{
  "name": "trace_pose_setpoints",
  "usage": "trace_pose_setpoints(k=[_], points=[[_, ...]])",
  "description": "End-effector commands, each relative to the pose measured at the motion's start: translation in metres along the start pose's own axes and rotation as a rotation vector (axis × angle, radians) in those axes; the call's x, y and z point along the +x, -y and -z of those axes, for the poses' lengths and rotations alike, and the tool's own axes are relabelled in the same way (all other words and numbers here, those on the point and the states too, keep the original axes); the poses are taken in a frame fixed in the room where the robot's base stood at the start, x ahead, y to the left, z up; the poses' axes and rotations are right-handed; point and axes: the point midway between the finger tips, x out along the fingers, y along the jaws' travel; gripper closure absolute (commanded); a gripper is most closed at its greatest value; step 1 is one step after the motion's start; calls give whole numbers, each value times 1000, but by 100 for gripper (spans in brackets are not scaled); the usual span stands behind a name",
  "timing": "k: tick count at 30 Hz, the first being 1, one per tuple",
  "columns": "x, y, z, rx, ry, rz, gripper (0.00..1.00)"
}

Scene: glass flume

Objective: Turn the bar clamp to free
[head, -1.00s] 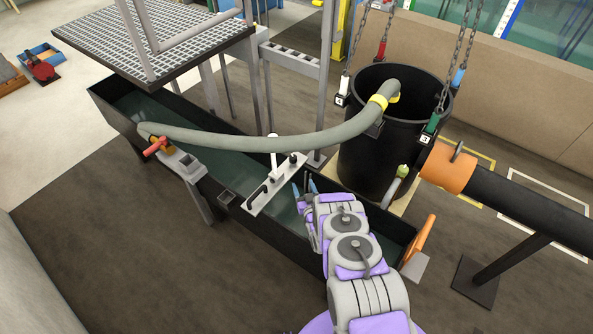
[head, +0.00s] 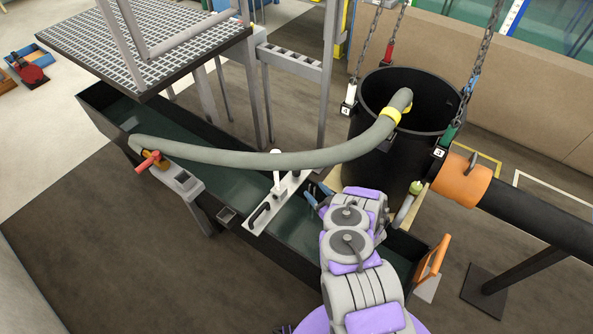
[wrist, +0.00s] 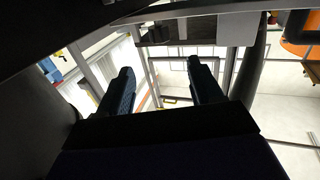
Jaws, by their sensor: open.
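A pale grey bar (head: 264,216) lies across the dark trough, with a black handle (head: 260,217) and an upright white lever (head: 276,172) on it; this looks like the bar clamp. My gripper (head: 318,194) is just right of the bar, over the trough, its bluish fingertips partly hidden by my own wrist. In the wrist view the two dark fingers (wrist: 162,82) stand apart with nothing between them. The bar cannot be made out in the wrist view, and contact with it cannot be told.
A thick grey-green hose (head: 270,160) runs just behind the lever, from the trough's left part into a black bucket (head: 385,150) hung on chains. A red-handled valve (head: 148,161) sits on the trough's left side. An orange-ended black pipe (head: 535,218) lies right. Floor in front is clear.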

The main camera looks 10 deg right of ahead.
Motion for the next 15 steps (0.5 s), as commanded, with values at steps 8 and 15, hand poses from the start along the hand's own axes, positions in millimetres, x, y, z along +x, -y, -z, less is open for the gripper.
trace_pose_setpoints(k=[8, 15], points=[[57, 1, -1, -2, -3, 3, 35], [101, 1, -1, -1, -2, 1, 35]])
